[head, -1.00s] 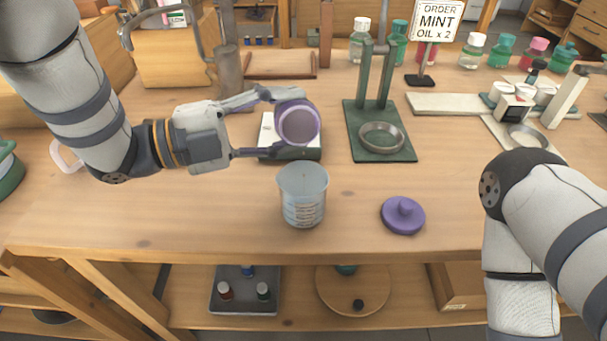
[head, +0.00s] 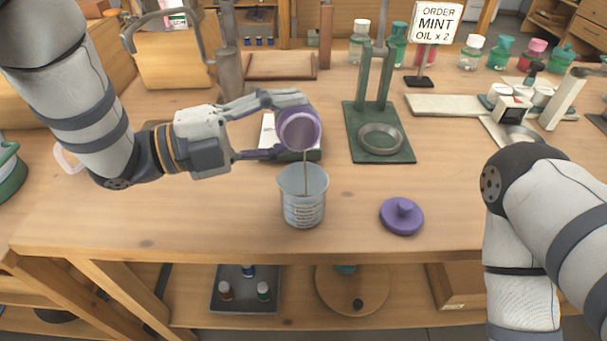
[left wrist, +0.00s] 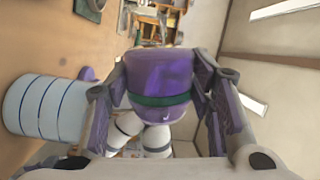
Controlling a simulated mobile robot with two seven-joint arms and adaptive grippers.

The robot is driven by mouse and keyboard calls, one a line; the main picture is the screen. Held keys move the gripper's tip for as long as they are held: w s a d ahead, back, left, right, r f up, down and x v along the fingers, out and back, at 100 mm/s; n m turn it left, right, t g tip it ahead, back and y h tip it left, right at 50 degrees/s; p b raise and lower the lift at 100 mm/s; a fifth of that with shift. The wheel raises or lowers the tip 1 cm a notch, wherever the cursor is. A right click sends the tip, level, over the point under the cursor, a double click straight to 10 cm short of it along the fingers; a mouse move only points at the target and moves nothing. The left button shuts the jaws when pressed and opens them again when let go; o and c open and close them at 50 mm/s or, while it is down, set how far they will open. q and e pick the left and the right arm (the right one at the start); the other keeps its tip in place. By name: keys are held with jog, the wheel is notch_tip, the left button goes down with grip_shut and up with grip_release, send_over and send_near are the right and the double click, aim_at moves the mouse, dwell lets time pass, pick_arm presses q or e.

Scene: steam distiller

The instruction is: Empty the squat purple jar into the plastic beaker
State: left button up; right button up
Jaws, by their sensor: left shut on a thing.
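The squat purple jar (head: 300,130) is held tilted in the head view, its open mouth facing forward and down. My left gripper (head: 285,125) is shut on the jar; the left wrist view shows the jar (left wrist: 160,75) between both fingers. A thin stream falls from the jar's lower rim into the plastic beaker (head: 303,208), which stands upright on the bench just below. The beaker (left wrist: 45,108) also shows in the left wrist view. The purple lid (head: 402,216) lies on the bench to the right of the beaker. My right gripper is out of view.
A green stand with a metal ring (head: 380,140) is behind and right of the beaker. A scale-like block (head: 268,135) sits behind the jar. Bottles (head: 470,52) and an order sign (head: 435,24) stand at the back. The front bench edge is clear.

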pick_arm(q)
jog(key=shift+s+d+r+m+h+p, duration=0.15)
jog(key=shift+s+r+m+p, duration=0.15)
jog(key=shift+m, duration=0.65)
jog(key=shift+s+a+r+m+h+p, duration=0.1)
jog(key=shift+s+r+m+h+p, duration=0.25)
jog(key=shift+m, duration=0.65)
jog(key=shift+s+d+r+m+p, duration=0.15)
jog(key=shift+m+p, duration=0.25)
jog(key=shift+m, duration=0.55)
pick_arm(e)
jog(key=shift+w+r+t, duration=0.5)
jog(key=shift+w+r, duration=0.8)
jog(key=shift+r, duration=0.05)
